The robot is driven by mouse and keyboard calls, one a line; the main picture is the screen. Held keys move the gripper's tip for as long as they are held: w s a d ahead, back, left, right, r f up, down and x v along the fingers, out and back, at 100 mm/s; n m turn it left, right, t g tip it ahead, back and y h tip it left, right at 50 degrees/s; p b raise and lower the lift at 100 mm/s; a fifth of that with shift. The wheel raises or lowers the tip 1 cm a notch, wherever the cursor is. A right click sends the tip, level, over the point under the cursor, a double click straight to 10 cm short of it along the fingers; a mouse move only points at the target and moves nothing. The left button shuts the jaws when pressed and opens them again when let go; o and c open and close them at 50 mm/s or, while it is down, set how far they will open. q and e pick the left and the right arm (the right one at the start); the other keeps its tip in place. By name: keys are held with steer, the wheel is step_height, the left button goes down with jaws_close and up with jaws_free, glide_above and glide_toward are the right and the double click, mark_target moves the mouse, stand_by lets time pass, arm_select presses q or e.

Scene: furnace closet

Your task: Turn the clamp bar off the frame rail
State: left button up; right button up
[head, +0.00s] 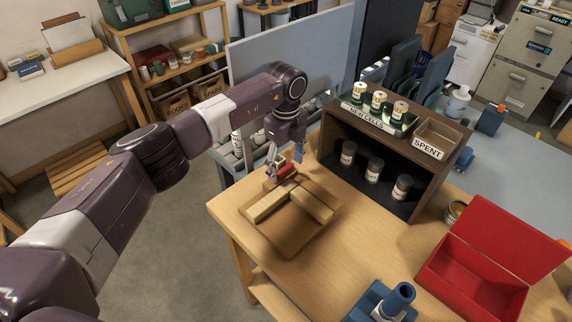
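A wooden frame (285,243) lies near the left edge of the workbench, with pale rails (311,205) on it. A small red piece (287,170) shows at the frame's far end, beside grey metal parts; it may belong to the clamp bar, but I cannot tell the bar's shape or angle. My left gripper (279,166) points down at this far end, close to the red piece. Its fingers are small and partly mixed with the parts behind, so I cannot tell whether they touch or hold it. My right gripper is not in view.
A dark shelf box (432,172) holds jars below, labelled cells on top and a SPENT tray (443,135). An open red box (470,277) and a blue object (399,300) stand at the right front. The bench middle (365,240) is clear. A grey panel (335,48) stands behind.

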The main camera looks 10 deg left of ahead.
mark_target(286, 169)
arm_select(q)
step_height(286, 169, up, 12)
stand_by(0.6)
steer(key=shift+f, duration=0.1)
stand_by(0.4)
